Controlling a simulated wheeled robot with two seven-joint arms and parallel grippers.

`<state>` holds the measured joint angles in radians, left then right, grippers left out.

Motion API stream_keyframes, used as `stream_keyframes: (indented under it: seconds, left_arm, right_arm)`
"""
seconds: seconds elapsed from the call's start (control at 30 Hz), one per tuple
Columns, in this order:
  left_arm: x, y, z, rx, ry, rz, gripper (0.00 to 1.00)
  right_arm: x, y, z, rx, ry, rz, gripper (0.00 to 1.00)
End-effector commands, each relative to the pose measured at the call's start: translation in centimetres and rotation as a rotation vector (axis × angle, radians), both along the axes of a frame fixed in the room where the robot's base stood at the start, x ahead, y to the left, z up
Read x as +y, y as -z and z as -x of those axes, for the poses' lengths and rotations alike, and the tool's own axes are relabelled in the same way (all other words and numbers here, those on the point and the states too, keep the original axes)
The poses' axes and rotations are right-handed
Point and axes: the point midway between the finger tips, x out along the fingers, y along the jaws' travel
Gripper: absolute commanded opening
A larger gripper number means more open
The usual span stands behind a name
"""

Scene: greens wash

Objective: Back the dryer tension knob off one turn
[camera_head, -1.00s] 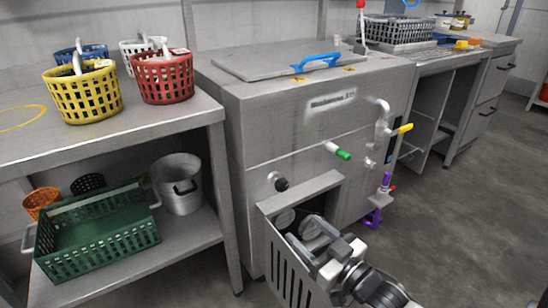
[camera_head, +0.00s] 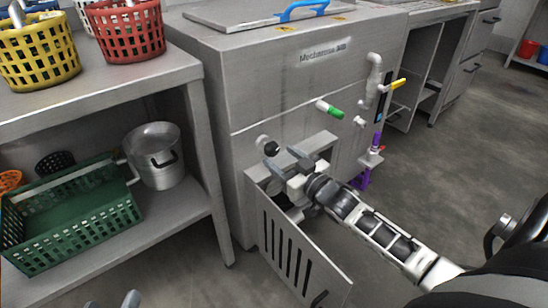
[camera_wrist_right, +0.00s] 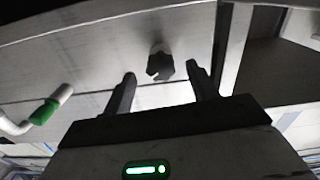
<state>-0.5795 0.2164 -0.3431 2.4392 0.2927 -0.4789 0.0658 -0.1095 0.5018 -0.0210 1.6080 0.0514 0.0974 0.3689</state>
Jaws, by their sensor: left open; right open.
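A black knob (camera_head: 267,144) sticks out of the steel machine's front (camera_head: 285,105), above an open hatch with a slotted door (camera_head: 300,258). No label marks it as the tension knob. My right gripper (camera_head: 287,159) is open and empty, just in front of the machine beside and below the knob. In the right wrist view the knob (camera_wrist_right: 160,65) shows between the two spread fingers, beyond their tips and apart from them. The arm and gripper cover most of the hatch opening. My left gripper (camera_head: 111,300) shows only its fingertips at the bottom left edge, apart and empty.
A shelf at left holds a green crate (camera_head: 75,230) and a pot (camera_head: 155,158). Floor at right is clear.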

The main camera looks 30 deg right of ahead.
Motion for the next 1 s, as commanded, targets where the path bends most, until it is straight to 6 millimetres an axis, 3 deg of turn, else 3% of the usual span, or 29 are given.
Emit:
stream_keyframes:
  seconds: [0.1, 0.23, 0.6, 0.63, 0.8, 1.0]
  left_arm:
    - [-0.2, 0.0, 0.0, -0.006, 0.002, 0.037, 0.58]
    - [-0.3, 0.1, 0.0, -0.001, 0.006, 0.063, 0.58]
    - [-0.4, -1.0, -0.1, -0.021, 0.005, 0.083, 0.58]
    - [-0.4, -1.0, -0.1, -0.023, 0.005, 0.083, 0.58]
    - [-0.4, -1.1, -0.2, -0.025, 0.005, 0.083, 0.58]
    - [-0.4, -1.0, -0.2, -0.024, 0.005, 0.081, 0.58]
  right_arm:
    - [0.1, 0.2, -2.0, -0.002, 0.0, 0.0, 0.58]
    - [0.2, 0.1, -3.2, 0.0, 0.001, 0.0, 0.58]
    - [0.3, 0.0, -3.8, 0.001, 0.0, 0.0, 0.58]
    - [0.3, 0.0, -3.8, 0.001, 0.0, 0.0, 0.55]
    - [0.3, 0.0, -3.8, 0.001, 0.0, 0.0, 0.13]
    - [0.3, 0.0, -3.8, 0.001, -0.001, 0.005, 0.14]
